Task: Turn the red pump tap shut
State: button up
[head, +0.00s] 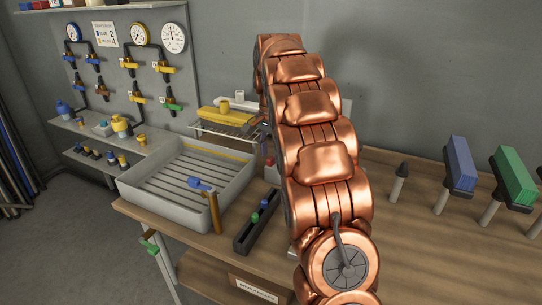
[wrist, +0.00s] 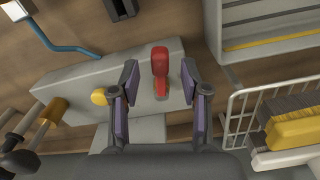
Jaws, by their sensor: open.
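The red pump tap (wrist: 160,63) shows in the wrist view, an upright red handle on a grey pump body (wrist: 75,88). My open gripper (wrist: 159,78) has one purple-padded finger on each side of the tap, with a gap visible on both sides. I cannot tell how deep the fingertips sit beside the handle. In the head view my copper arm hides most of the pump and my gripper.
A yellow knob (wrist: 99,97) sits left of my gripper. A wire rack (wrist: 236,112) with brushes stands to the right. In the head view a grey tray (head: 136,190) and a dark narrow holder (head: 244,238) stand left of my arm.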

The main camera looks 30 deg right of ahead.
jog(key=shift+f, duration=0.95)
grip_shut()
